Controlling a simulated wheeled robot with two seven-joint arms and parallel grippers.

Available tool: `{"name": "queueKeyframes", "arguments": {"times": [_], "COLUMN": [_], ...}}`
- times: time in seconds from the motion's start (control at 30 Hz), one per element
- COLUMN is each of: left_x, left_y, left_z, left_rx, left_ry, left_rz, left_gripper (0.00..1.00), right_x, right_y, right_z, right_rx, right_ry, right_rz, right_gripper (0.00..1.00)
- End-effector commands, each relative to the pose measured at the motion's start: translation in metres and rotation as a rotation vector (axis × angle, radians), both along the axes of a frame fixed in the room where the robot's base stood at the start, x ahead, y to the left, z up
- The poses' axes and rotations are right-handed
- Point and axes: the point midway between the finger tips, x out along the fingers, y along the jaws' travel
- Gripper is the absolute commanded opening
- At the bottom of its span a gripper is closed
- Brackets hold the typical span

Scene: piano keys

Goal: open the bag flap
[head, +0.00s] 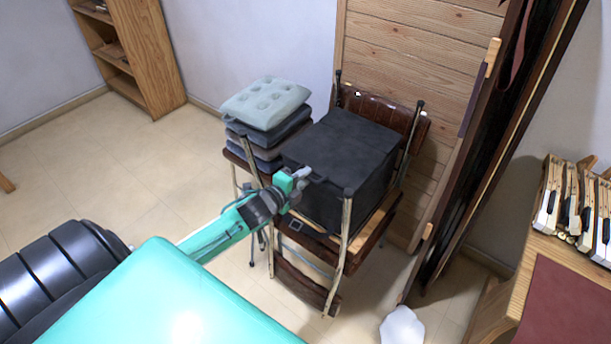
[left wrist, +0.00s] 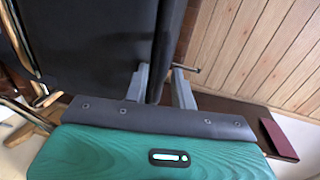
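The black bag (head: 340,152) is a boxy case standing on the seat of a wooden chair. Its top looks closed and flat in the head view. My left gripper (head: 303,178) is at the near left upper edge of the bag. In the left wrist view the bag (left wrist: 100,40) fills the upper left. There the two grey fingers of my left gripper (left wrist: 160,90) stand apart, with a dark edge of the bag running between them. I cannot tell whether they touch it. My right gripper is not in view.
A stack of cushions (head: 265,105) sits on another seat, left of the bag. The chair (head: 375,235) has metal legs rising around the bag. A wooden panel (head: 400,65) stands behind. Piano keys (head: 580,205) lie on a wooden piece at right. Floor is free at left.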

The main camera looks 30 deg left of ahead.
Motion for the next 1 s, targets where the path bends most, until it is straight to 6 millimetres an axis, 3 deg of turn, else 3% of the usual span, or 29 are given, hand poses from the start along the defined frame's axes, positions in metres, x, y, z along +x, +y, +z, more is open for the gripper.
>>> {"name": "queueKeyframes", "arguments": {"times": [0.2,0.5,0.63,0.67,1.0], "left_x": [0.0130,0.0141,0.0141,0.0140,0.0140], "left_y": [-0.0014,-0.0015,-0.0015,-0.0015,-0.0013], "left_z": [-0.0025,-0.0031,-0.0031,-0.0031,0.0000], "left_rx": [-0.001,-0.001,-0.001,-0.001,0.001], "left_ry": [0.000,0.000,0.000,0.000,0.007], "left_rz": [-0.001,-0.001,-0.001,-0.001,0.000], "left_gripper": [0.25,0.25,0.02,0.00,0.00], "right_x": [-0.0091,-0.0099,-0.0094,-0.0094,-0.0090], "right_y": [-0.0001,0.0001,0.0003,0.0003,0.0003], "right_z": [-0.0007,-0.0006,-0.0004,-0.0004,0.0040], "right_rx": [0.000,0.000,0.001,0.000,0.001], "right_ry": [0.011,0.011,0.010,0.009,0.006], "right_rz": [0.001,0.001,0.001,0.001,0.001], "right_gripper": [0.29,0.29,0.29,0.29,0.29]}}
